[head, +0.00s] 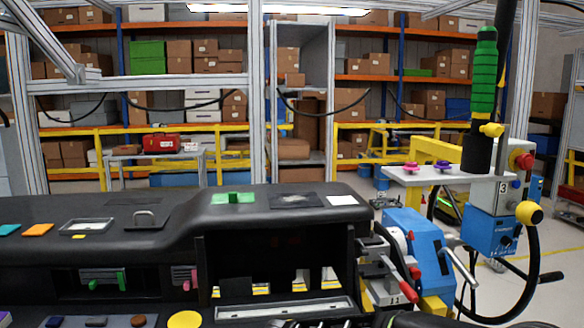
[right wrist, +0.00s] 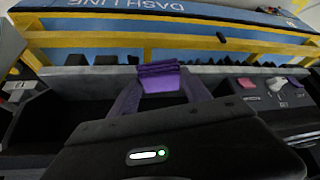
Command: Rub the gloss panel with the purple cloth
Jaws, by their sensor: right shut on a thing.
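A dark, speckled square panel (head: 296,201) lies on top of the black dashboard (head: 190,205) in the head view; it looks like the gloss panel, though no label confirms it. The purple cloth (right wrist: 161,80) shows in the right wrist view as a small folded purple piece at the fingertips. My right gripper (right wrist: 160,88) is shut on it, with its dark body filling the lower part of that view. In the head view only a dark part of my right arm shows along the bottom edge, below the dashboard. My left gripper is not in view.
A green piece (head: 233,198) and a white card (head: 342,200) flank the dark panel. A handled plate (head: 145,217) and a tray (head: 86,226) sit farther left. A blue machine (head: 415,245) stands right of the dashboard. The right wrist view shows a pink button (right wrist: 246,84).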

